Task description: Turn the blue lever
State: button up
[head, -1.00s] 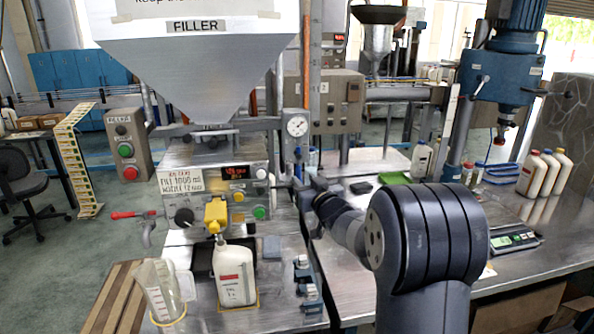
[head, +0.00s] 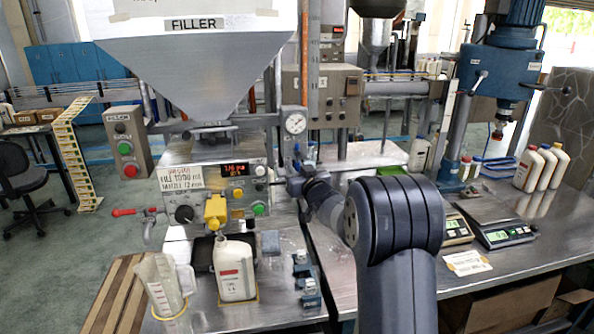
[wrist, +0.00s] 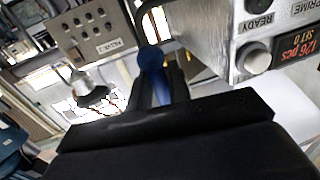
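The blue lever (wrist: 153,62) shows in the wrist view as a round blue knob on a blue shaft. The two dark fingers of my gripper (wrist: 162,88) stand close on either side of the shaft and appear to be shut on it. The knob sticks out past the fingertips. In the head view my gripper (head: 292,186) is at the right side of the filler machine (head: 250,172), below the pressure gauge. The lever is too small and covered there to make out clearly.
A white bottle (head: 235,272) stands under the yellow nozzle (head: 215,212). A clear jug (head: 162,285) stands to its left. A red-handled valve (head: 128,212) sticks out at the machine's left. Scales (head: 503,236) and several bottles occupy the right-hand bench.

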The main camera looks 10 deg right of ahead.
grip_shut()
jog(key=d+n, duration=0.1)
jog(key=n, duration=0.2)
jog(key=shift+d+r+g+b, duration=0.1)
jog(key=shift+d+g+b, duration=0.1)
jog(key=shift+g+b, duration=0.1)
jog(key=shift+o, duration=1.9)
grip_release()
jog(key=shift+s, duration=0.1)
jog(key=b+v, duration=0.2)
jog(key=v, duration=0.8)
jog(key=shift+s+b, duration=0.35)
